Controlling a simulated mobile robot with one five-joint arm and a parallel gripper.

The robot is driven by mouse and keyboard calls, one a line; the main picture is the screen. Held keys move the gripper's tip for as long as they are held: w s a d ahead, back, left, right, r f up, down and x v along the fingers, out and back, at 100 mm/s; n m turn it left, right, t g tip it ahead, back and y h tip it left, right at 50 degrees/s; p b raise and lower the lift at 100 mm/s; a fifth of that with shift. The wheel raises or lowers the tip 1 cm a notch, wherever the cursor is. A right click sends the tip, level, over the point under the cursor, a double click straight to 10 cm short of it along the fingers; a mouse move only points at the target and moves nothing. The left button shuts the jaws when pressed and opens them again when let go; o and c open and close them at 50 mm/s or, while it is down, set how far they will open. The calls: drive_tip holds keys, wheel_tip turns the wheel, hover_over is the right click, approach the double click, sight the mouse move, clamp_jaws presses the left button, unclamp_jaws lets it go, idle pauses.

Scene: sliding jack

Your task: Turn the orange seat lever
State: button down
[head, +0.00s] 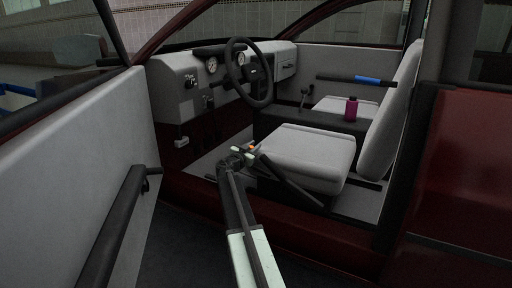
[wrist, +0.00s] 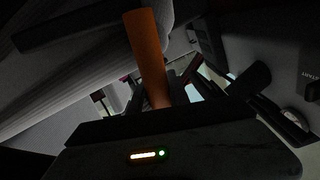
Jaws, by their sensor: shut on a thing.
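The orange seat lever (head: 251,147) is a small spot at the front edge of the light grey seat cushion (head: 300,155) in the head view. In the wrist view the lever (wrist: 147,55) is a long orange bar running down from the top middle to the dark gripper body. My gripper (head: 243,152) is at the lever, in front of the cushion's left corner, and is shut on it. The fingers hide the held end of the lever.
The steering wheel (head: 248,74) and grey dashboard (head: 178,90) are behind and left. The open door (head: 85,190) stands at the left. A dark bar (head: 290,182) runs along the seat's near side. A magenta bottle (head: 351,108) stands beyond the seat.

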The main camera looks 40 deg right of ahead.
drive_tip(key=shift+s+d, duration=0.2)
drive_tip(key=shift+d, duration=0.15)
drive_tip(key=c, duration=1.2)
unclamp_jaws()
drive_tip(key=shift+f, duration=0.1)
drive_tip(key=shift+c, duration=0.2)
drive_tip(key=shift+w+a, duration=0.1)
drive_tip(key=shift+a, duration=0.3)
drive_tip(key=v, duration=0.7)
drive_tip(key=shift+a, duration=0.15)
